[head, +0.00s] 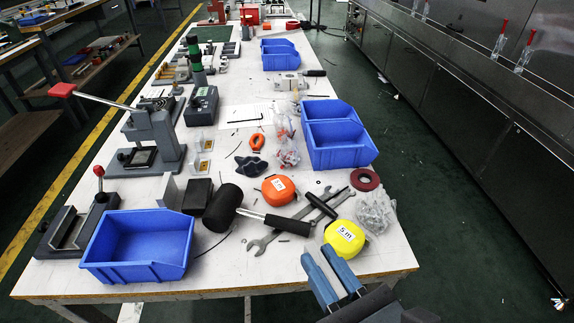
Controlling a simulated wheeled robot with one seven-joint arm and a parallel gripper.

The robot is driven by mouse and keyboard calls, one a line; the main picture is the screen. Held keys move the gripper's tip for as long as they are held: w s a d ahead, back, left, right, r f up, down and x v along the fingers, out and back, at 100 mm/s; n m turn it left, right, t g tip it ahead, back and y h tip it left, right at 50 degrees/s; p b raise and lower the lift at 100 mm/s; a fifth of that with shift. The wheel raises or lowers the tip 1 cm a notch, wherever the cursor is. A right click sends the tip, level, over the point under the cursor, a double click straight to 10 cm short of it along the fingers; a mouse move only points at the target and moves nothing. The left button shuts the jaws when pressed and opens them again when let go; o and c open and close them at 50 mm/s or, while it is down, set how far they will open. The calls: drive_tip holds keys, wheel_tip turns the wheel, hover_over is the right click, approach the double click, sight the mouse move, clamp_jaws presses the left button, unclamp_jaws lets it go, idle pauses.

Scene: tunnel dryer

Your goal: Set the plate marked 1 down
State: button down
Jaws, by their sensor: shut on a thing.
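My gripper (334,277) is at the front edge of the white table, at the bottom right of the head view. Its two blue fingers point away over the tabletop, just in front of the yellow tape measure. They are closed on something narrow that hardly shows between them. I cannot make out the plate's face or its mark 1, there or elsewhere on the table. I cannot tell whether the held thing touches the tabletop.
A blue bin (138,243) stands front left, beside a black-headed mallet (224,208). Wrenches (277,233), a yellow tape measure (345,238) and an orange one (278,189) crowd the front. Two blue bins (339,144) stand behind. Lever presses (150,140) line the left.

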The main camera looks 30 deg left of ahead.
drive_tip(key=shift+w+a+f+b, duration=0.85)
drive_tip(key=shift+w+a+f, duration=0.55)
drive_tip(key=shift+f, duration=0.25)
drive_tip(key=shift+w+a+f+b, duration=0.8)
drive_tip(key=shift+w+a+f, duration=0.55)
drive_tip(key=shift+a+f, duration=0.2)
drive_tip(key=shift+w+a+f+b, duration=0.85)
drive_tip(key=shift+w+a+f, duration=0.55)
drive_tip(key=shift+f, duration=0.3)
drive_tip(key=shift+f, duration=0.15)
drive_tip(key=c, duration=1)
unclamp_jaws()
